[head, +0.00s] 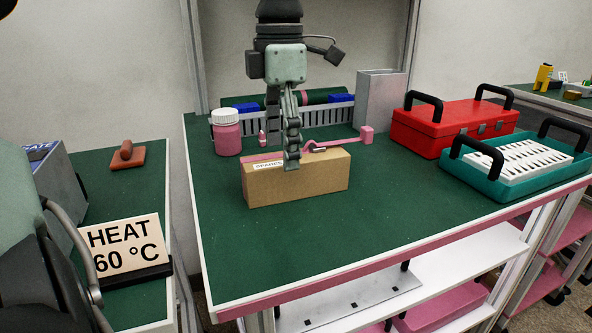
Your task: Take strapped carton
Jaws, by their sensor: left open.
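A brown carton (310,182) with a white label reading "SPARES" stands on the green-topped bench (300,245). A pink strap (262,156) shows along its top edge; part of it is hidden by my gripper. My left gripper (282,153) points down at the carton from above. Its jaws are open, with one finger in front of the carton's top front edge and the other behind it. The rear fingertip is hidden, and I cannot tell whether either finger touches the carton. My right gripper is not in view.
A pink jar (227,137) with a white lid stands left behind the carton. A red toolbox (452,125) and teal tray (515,178) fill the right side. The bench front is clear.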

